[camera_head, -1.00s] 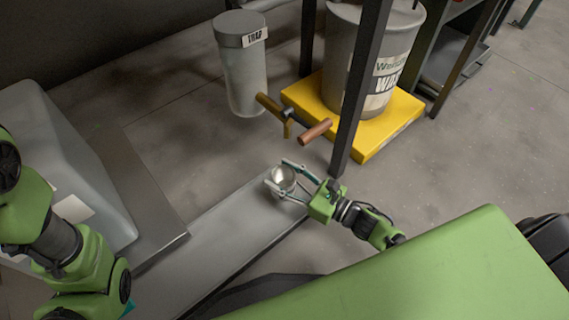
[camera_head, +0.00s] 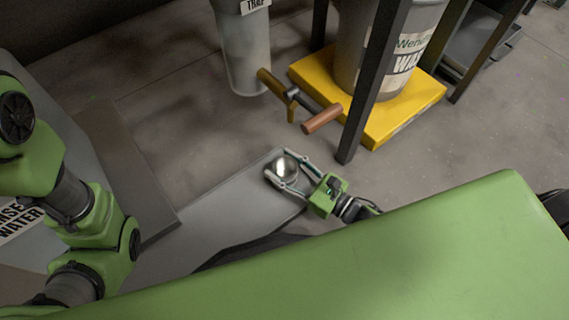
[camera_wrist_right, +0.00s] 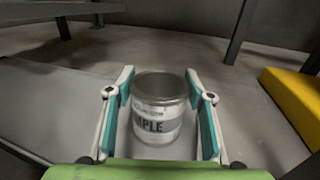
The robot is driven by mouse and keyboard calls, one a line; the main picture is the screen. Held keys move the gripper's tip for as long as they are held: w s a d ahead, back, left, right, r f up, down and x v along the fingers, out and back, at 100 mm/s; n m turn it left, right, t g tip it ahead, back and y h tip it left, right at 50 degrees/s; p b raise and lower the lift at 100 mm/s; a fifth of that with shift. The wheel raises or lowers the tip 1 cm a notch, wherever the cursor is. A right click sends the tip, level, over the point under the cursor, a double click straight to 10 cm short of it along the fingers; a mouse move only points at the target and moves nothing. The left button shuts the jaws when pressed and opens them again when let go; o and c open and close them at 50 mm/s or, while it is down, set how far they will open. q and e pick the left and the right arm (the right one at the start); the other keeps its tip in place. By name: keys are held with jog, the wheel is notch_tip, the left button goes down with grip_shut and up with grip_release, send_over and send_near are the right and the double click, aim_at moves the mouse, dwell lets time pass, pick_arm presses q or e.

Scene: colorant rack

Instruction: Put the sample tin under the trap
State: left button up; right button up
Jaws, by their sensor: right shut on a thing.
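The sample tin (camera_head: 286,167) is a small open silvery can, held upright between the fingers of my right gripper (camera_head: 290,176). In the right wrist view the tin (camera_wrist_right: 158,108) shows a label ending in "MPLE", and the teal pads of my right gripper (camera_wrist_right: 161,112) stand at both its sides. The trap (camera_head: 243,55) is a grey cylinder at the top of the head view, its top cut off. A valve with a brass and copper handle (camera_head: 300,104) sticks out from it. The tin is below and in front of the trap in the picture. My left gripper is out of view.
A yellow platform (camera_head: 420,108) carries a large labelled bucket (camera_head: 405,45) behind a dark rack post (camera_head: 368,90). A flat grey plate (camera_head: 215,205) lies below the tin. Floor left of the trap is clear.

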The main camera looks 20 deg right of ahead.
jog(key=o, duration=1)
jog(key=shift+f, duration=0.15)
jog(key=shift+o, duration=0.2)
jog(key=shift+s+d+r, duration=0.15)
jog(key=shift+r, duration=0.05)
jog(key=p+v, duration=0.2)
jog(key=v, duration=0.9)
jog(key=shift+s+d, duration=0.2)
jog(key=shift+s, duration=0.05)
